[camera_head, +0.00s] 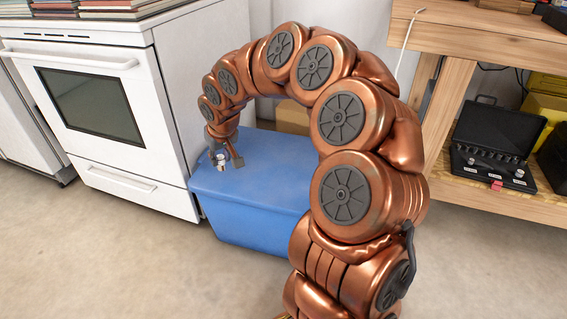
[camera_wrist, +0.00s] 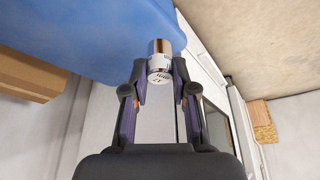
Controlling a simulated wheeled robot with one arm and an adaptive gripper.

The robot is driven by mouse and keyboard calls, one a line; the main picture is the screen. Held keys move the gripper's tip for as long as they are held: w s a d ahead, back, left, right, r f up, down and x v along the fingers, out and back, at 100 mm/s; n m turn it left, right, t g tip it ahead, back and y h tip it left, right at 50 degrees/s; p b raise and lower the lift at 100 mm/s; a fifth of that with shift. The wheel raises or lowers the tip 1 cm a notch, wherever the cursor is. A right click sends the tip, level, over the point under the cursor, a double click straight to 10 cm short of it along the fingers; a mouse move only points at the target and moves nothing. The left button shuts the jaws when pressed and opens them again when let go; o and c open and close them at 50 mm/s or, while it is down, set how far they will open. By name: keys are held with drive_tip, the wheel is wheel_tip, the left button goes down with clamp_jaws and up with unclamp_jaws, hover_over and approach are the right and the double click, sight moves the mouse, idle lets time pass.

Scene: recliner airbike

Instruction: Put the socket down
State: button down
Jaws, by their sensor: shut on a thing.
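The socket (camera_wrist: 160,66) is a small shiny metal cylinder with dark markings on its end. In the wrist view it sits between the two fingers of my gripper (camera_wrist: 161,78), which is shut on it. In the head view the socket (camera_head: 221,157) shows small and bright at the tips of my gripper (camera_head: 224,160), over the left part of the blue bin's top (camera_head: 262,170). The wrist view shows the blue surface (camera_wrist: 100,30) right beside the socket. I cannot tell whether the socket touches it.
A white oven (camera_head: 100,100) stands left of the blue bin. A wooden workbench (camera_head: 480,45) is at the right, with an open black socket case (camera_head: 495,145) on its lower shelf. A cardboard box (camera_head: 292,117) is behind the bin. Most of the visible bin top is clear.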

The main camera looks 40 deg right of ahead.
drive_tip(key=s+d+f, duration=0.2)
drive_tip(key=s+d, duration=0.1)
drive_tip(key=d, duration=0.4)
drive_tip(key=s+d+f+m+p, duration=0.1)
drive_tip(key=s+d+f, duration=0.1)
drive_tip(key=d, duration=0.6)
drive_tip(key=s+d+f, duration=0.3)
drive_tip(key=d, duration=0.4)
drive_tip(key=s+d+f+m, duration=0.1)
drive_tip(key=s+d+f, duration=0.2)
drive_tip(key=s+d, duration=0.5)
drive_tip(key=s+d+f+m, duration=0.1)
drive_tip(key=s+d+f, duration=0.2)
drive_tip(key=s+d, duration=0.4)
drive_tip(key=shift+h, duration=0.5)
drive_tip(key=w+a+b, duration=0.1)
drive_tip(key=w, duration=0.4)
drive_tip(key=w+a+b, duration=0.1)
drive_tip(key=w+a, duration=0.1)
drive_tip(key=w, duration=0.3)
drive_tip(key=w+a+f+b, duration=0.1)
drive_tip(key=w, duration=0.3)
drive_tip(key=shift+w+a, duration=0.25)
drive_tip(key=shift+w, duration=0.15)
drive_tip(key=shift+f+b, duration=0.9)
drive_tip(key=shift+f, duration=0.8)
drive_tip(key=shift+f, duration=0.2)
drive_tip(key=c, duration=0.9)
unclamp_jaws()
drive_tip(key=shift+r, duration=0.1)
